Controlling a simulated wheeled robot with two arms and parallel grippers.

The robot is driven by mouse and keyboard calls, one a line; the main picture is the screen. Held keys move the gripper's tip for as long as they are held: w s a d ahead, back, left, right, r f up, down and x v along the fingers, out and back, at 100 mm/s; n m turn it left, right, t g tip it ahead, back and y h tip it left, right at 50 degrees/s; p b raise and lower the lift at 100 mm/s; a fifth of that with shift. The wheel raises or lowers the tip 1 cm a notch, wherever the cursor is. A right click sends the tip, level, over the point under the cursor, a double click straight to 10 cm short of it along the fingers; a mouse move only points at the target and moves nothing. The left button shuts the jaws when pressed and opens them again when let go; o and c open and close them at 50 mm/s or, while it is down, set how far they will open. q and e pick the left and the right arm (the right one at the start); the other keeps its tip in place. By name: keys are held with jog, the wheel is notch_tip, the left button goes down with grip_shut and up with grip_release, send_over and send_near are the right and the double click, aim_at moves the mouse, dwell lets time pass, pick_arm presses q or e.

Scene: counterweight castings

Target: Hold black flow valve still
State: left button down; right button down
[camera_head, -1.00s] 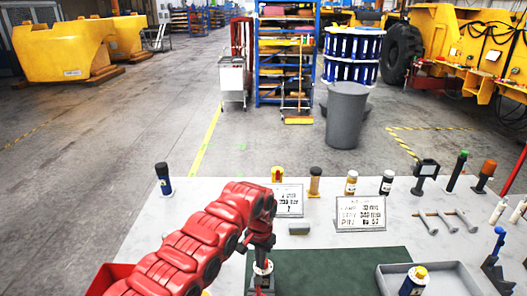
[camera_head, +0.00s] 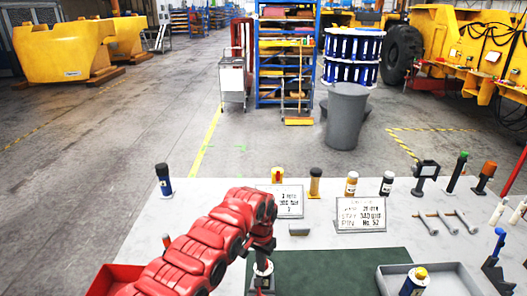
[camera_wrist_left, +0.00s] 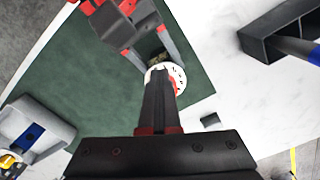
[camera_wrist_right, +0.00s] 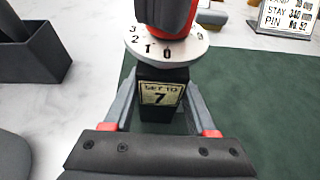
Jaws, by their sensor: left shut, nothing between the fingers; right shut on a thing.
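The black flow valve (camera_wrist_right: 160,112) stands upright on the green mat (camera_wrist_right: 262,110). Its plate reads "SET TO 7", and a white numbered dial (camera_wrist_right: 178,50) lies on top with a red part above it. My right gripper (camera_wrist_right: 158,98) is shut on the valve body, one finger on each side. My left gripper (camera_wrist_left: 158,78) is shut and empty, its fingertips at the dial from above; I cannot tell if they touch. In the head view the dial (camera_head: 263,268) shows under the left wrist, and the valve body is mostly hidden.
A grey tray (camera_head: 452,287) with a yellow-capped bottle (camera_head: 414,281) stands right of the mat. A red bin (camera_head: 113,280) is at left. Signs (camera_head: 360,214), bottles and tools line the back of the white table. A small grey block (camera_head: 299,230) lies behind the mat.

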pick_arm(q)
jog(key=shift+w+a, duration=0.5)
dwell(0.6)
jog(key=shift+r, duration=0.1)
jog(key=shift+s+a, duration=0.25)
jog(key=shift+s, duration=0.1)
notch_tip(320, 180, up, 6)
jog(key=shift+s+f, duration=0.1)
dwell(0.3)
jog(key=shift+s+d+f, duration=0.1)
jog(key=shift+d+f, duration=0.1)
jog(key=shift+f, duration=0.8)
jog(key=shift+s+d+f, duration=0.1)
jog(key=shift+d+f, duration=0.1)
jog(key=shift+f, duration=0.85)
jog(key=shift+s+d+f, duration=0.1)
jog(key=shift+d+f, duration=0.1)
jog(key=shift+f, duration=0.8)
jog(key=shift+w, duration=0.1)
